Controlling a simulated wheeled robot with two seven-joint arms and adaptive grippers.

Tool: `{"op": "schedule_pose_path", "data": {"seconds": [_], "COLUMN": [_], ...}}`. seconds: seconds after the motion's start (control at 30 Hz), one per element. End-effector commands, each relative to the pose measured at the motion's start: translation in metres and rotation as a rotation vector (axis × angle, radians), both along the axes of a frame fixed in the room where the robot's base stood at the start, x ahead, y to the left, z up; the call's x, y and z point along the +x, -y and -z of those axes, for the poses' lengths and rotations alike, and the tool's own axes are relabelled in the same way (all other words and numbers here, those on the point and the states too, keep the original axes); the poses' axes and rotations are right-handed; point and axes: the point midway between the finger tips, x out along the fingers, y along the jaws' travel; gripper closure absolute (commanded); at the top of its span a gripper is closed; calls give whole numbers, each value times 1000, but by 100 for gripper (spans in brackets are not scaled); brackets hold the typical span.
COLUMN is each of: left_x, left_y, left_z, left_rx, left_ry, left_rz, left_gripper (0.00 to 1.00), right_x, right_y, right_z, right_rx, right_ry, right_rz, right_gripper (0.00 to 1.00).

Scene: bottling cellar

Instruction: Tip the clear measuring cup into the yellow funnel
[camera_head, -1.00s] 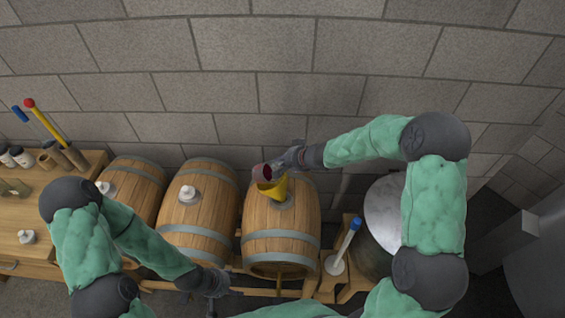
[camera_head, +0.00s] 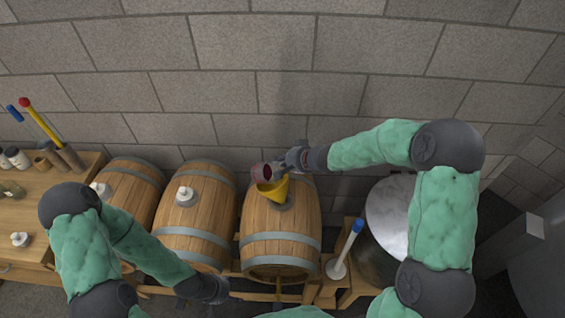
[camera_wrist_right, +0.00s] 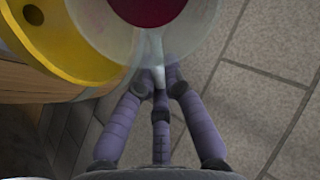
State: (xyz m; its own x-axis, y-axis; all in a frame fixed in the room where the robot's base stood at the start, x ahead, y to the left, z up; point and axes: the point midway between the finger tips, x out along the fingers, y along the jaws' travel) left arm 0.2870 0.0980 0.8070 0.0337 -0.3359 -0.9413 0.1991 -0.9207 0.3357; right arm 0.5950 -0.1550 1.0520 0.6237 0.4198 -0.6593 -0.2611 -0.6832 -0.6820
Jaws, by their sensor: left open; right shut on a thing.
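The clear measuring cup (camera_head: 258,172) holds dark red liquid. It is tilted at the upper left of the yellow funnel (camera_head: 273,190), which stands in the top of the right-hand barrel (camera_head: 278,236). My right gripper (camera_head: 283,163) is shut on the cup's handle. In the right wrist view the cup (camera_wrist_right: 190,40) shows its red contents at the top, and the funnel's rim (camera_wrist_right: 70,50) is at the left. I cannot tell whether liquid is flowing. My left gripper (camera_head: 222,292) is open and low, in front of the middle barrel, with nothing seen in it.
Two more barrels (camera_head: 196,228) (camera_head: 128,180) stand to the left, with white bungs on top. A wooden bench (camera_head: 40,215) with jars and tools is at far left. A blue-handled tool (camera_head: 347,248) and a steel vessel (camera_head: 388,212) stand at right. A block wall is behind.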

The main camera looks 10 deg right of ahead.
Motion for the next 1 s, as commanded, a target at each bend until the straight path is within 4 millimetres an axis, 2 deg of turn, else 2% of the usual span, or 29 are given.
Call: {"op": "schedule_pose_path", "data": {"seconds": [1.0], "left_x": [0], "left_y": [0], "left_z": [32], "left_rx": [0], "left_ry": [0], "left_rz": [0], "left_gripper": [41], "right_x": [-1], "right_y": [1], "right_z": [-1], "right_rx": [38], "right_ry": [52], "right_rz": [0], "right_gripper": [100]}}
